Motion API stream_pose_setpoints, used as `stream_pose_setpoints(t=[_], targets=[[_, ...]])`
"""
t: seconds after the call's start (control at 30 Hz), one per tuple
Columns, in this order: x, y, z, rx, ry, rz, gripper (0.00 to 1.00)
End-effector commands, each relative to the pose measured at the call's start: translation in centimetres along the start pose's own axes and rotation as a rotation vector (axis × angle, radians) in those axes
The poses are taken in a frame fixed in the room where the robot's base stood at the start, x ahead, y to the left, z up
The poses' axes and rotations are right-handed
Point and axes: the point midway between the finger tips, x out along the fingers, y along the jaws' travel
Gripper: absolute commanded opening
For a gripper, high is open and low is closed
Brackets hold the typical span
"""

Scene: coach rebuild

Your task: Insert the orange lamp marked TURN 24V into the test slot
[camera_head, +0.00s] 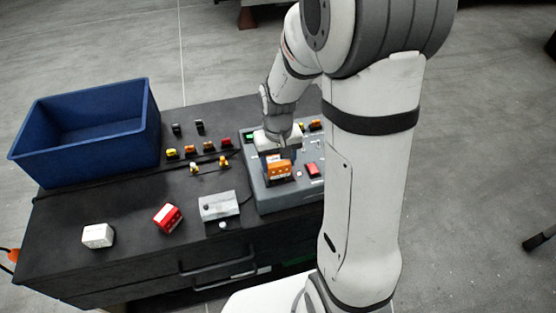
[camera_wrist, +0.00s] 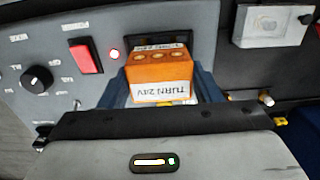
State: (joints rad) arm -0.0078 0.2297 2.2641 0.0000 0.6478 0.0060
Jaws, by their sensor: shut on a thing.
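The orange lamp marked TURN 24V (camera_wrist: 160,68) is held between the blue fingers of my gripper (camera_wrist: 160,88). Its white label faces the wrist camera. In the head view the lamp (camera_head: 279,168) is at the grey test panel (camera_head: 262,200), below my gripper (camera_head: 277,152). The dark test slot (camera_wrist: 203,38) shows around and behind the lamp in the wrist view. The lamp lies over or in the slot; its lower end is hidden, so I cannot tell how deep it sits.
A red switch (camera_wrist: 86,55), a lit red indicator (camera_wrist: 115,54) and a black knob (camera_wrist: 37,79) are beside the slot. A grey box (camera_head: 219,206), red block (camera_head: 167,217), white block (camera_head: 97,235) and blue bin (camera_head: 88,155) stand on the black bench, with several small lamps.

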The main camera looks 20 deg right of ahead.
Motion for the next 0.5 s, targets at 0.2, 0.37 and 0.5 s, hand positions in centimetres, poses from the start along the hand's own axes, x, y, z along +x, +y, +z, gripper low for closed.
stream_pose_setpoints(t=[0.2,0.37,0.5], targets=[[-0.01,-0.01,-0.01,0.000,0.000,0.000,0.33],[0.19,-0.01,-0.01,0.000,0.000,0.000,0.33],[0.49,-0.01,0.00,0.000,0.000,0.000,0.33]])
